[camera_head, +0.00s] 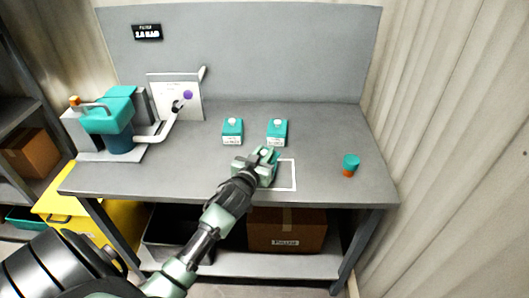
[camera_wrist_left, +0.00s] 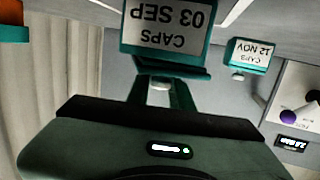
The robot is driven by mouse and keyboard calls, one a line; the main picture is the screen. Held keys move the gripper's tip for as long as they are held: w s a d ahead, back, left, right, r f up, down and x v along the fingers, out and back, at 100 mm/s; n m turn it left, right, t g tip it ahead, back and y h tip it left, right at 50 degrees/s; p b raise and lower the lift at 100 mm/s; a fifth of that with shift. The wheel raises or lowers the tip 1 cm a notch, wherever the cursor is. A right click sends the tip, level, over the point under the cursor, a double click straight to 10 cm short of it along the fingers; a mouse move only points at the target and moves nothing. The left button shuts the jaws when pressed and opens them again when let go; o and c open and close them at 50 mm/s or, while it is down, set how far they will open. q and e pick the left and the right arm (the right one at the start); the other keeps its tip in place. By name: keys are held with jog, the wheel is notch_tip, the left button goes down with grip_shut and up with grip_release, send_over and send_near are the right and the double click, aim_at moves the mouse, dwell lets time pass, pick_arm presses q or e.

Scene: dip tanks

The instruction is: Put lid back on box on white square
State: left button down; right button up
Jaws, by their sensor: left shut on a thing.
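The white square (camera_head: 294,176) is an outline on the grey bench. A teal box labelled CAPS 03 SEP (camera_wrist_left: 165,35) is close ahead in the left wrist view, upside down, with white lines on both sides of its base. My left gripper (camera_head: 265,154) reaches over the square and hides most of this box in the head view. Its fingers are shut around the white knob (camera_wrist_left: 160,85) of a teal lid (camera_wrist_left: 175,69). The lid is at the box's top edge; I cannot tell whether it sits fully down. My right gripper is not in view.
Two more lidded teal boxes stand behind, one left (camera_head: 232,131) and one right (camera_head: 277,132). A teal and orange cup (camera_head: 350,165) is at the right. A teal machine (camera_head: 108,118) and a white panel (camera_head: 188,98) stand left. The bench between square and cup is clear.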

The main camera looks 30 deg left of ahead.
pick_arm(q)
jog(key=shift+f, duration=0.2)
jog(key=c, duration=1.2)
grip_release()
jog(key=shift+c, duration=0.2)
jog(key=shift+r, duration=0.15)
jog(key=shift+s, duration=0.15)
jog(key=b+v, duration=0.1)
jog(key=v, duration=0.9)
jog(key=shift+s+d, duration=0.1)
jog(key=shift+s, duration=0.2)
jog(key=shift+s+d+r+b, duration=0.1)
jog(key=shift+s+r+b, duration=0.2)
jog(key=shift+s, duration=0.25)
